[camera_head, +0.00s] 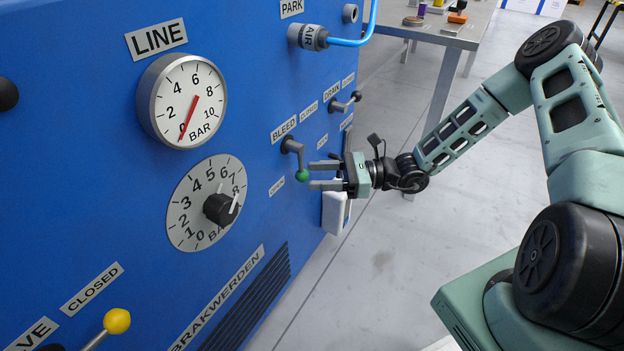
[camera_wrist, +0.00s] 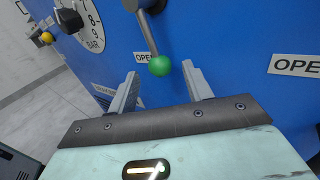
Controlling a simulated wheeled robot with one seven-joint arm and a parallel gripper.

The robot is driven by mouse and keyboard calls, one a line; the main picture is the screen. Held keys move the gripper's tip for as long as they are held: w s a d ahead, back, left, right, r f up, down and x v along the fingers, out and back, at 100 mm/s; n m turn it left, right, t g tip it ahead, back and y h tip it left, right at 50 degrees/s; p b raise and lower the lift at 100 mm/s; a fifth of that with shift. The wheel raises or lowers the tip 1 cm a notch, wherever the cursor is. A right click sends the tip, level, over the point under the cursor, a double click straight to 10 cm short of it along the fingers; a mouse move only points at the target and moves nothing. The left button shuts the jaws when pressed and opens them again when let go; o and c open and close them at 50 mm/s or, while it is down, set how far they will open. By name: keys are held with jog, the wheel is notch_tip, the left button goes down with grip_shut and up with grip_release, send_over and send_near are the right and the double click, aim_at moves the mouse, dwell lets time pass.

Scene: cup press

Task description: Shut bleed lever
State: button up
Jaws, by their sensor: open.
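The bleed lever (camera_head: 297,157) is a grey handle with a green ball knob (camera_head: 302,176) on the blue panel. It hangs down from its pivot, its knob near the lower label reading OPEN (camera_head: 277,186). A CLOSED label (camera_head: 308,111) sits up and right of the pivot, beside the BLEED label (camera_head: 283,129). My gripper (camera_head: 312,175) is open at the knob, one finger above and one below in the head view. In the wrist view the green knob (camera_wrist: 160,66) shows between the two fingertips, with gaps on both sides; contact is not visible.
Another dark lever (camera_head: 345,104) is up and right of the bleed lever. A LINE gauge (camera_head: 182,101) and a dial with a black knob (camera_head: 220,208) are to the left. A yellow-knobbed lever (camera_head: 117,321) is lower left. Open floor lies right of the panel.

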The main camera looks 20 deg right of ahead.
jog(key=shift+x, duration=1)
